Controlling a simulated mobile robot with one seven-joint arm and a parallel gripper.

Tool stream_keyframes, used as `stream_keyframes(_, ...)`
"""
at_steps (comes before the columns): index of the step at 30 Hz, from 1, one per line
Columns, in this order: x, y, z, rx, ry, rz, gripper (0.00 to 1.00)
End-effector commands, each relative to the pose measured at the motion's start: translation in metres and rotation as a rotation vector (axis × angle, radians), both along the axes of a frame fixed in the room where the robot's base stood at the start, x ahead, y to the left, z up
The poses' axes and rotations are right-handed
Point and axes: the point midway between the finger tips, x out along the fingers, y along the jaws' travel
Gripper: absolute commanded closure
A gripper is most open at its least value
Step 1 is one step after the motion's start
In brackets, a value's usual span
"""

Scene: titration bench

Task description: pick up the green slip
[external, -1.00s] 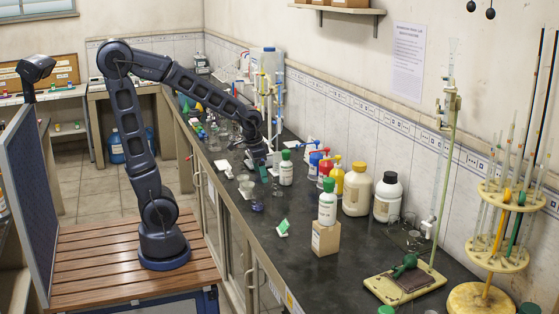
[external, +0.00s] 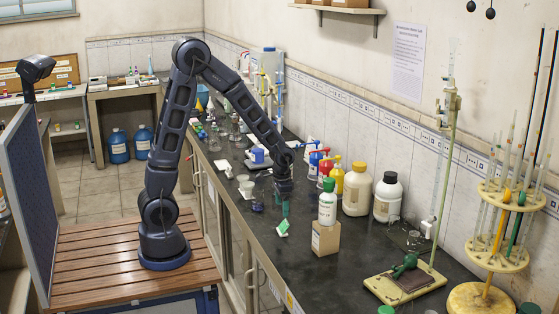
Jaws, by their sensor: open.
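The green slip (external: 283,226) is a small green piece standing tilted on a small white base (external: 282,234) on the dark bench top, left of the cardboard box. My gripper (external: 281,204) points down just behind and above the slip in the picture. Its greenish fingertips are apart and empty. A gap shows between the fingertips and the slip, though the exact distance cannot be told from this view.
A green-capped white bottle (external: 327,205) stands on a cardboard box (external: 325,238) close to the right of my gripper. A small dark blue cup (external: 257,204) is to its left. Large bottles (external: 357,190) stand behind. The bench in front of the slip is clear.

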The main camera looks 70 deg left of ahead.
Motion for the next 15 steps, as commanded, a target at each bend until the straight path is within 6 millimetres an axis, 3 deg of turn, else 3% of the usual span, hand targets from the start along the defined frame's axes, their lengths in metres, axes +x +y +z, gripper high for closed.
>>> stream_keyframes(6, -0.001, 0.000, -0.030, 0.000, 0.003, 0.000, 0.15)
stream_keyframes(15, 0.000, 0.000, -0.047, 0.000, 0.001, 0.000, 0.15)
